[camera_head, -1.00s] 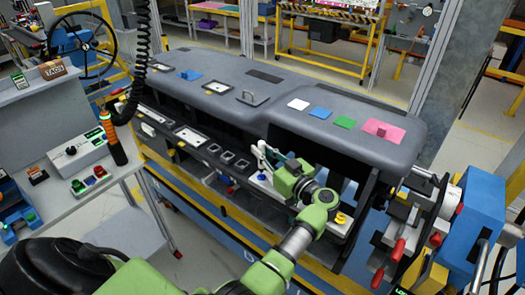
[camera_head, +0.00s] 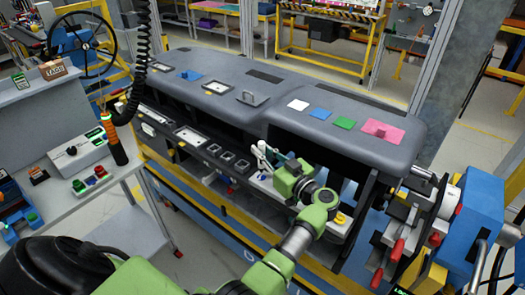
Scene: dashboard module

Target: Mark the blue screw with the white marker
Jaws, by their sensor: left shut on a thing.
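My left gripper (camera_head: 274,162) is at the front opening of the grey dashboard module (camera_head: 330,135), right of its centre. It is shut on a slim white thing, which looks like the white marker (camera_head: 261,149); my gripper partly hides it. I cannot make out the blue screw; it may be too small or hidden behind my gripper and arm. My right gripper is not in view.
White (camera_head: 298,104), blue (camera_head: 320,114), green (camera_head: 344,123) and pink (camera_head: 383,132) patches lie on the dashboard top. A blue fixture with red handles (camera_head: 472,222) stands at the right. A grey side table (camera_head: 75,185) with control boxes stands at the left.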

